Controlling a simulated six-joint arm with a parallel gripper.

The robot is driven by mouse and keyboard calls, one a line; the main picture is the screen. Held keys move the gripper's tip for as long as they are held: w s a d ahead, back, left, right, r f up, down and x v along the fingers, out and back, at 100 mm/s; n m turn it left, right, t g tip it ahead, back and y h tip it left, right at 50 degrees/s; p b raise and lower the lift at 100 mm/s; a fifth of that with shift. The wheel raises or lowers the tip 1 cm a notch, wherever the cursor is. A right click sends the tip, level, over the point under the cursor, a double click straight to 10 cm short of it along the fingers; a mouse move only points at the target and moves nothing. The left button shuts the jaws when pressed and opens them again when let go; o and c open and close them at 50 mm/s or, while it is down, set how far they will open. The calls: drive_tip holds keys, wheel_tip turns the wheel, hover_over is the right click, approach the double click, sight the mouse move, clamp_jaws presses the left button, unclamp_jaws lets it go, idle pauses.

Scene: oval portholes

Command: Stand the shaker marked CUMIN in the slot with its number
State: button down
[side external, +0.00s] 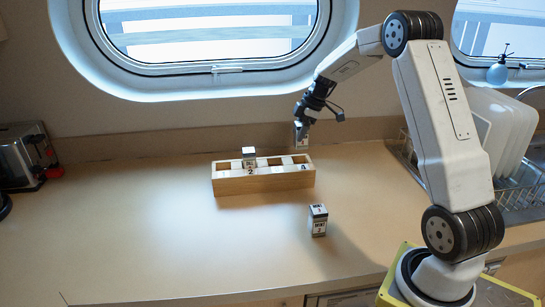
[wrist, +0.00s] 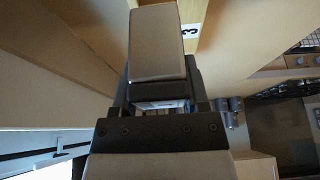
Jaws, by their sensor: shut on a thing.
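The held shaker's label cannot be read. The rack's numbers 2 and 4 show in the side view. A second shaker (side external: 249,157) stands in the slot marked 2. A third shaker (side external: 318,220) stands upright on the counter; its label is too small to read surely.
A toaster (side external: 27,157) stands at the far left. A dish rack with white plates (side external: 500,130) is at the right, behind my arm. The wall and porthole window (side external: 205,35) are behind the rack.

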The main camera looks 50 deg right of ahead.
drive_tip(key=shift+f, duration=1.7)
drive_tip(key=shift+f, duration=2)
idle(2.5)
unclamp_jaws()
drive_tip(key=shift+r, duration=0.1)
drive_tip(key=shift+r, duration=3.4)
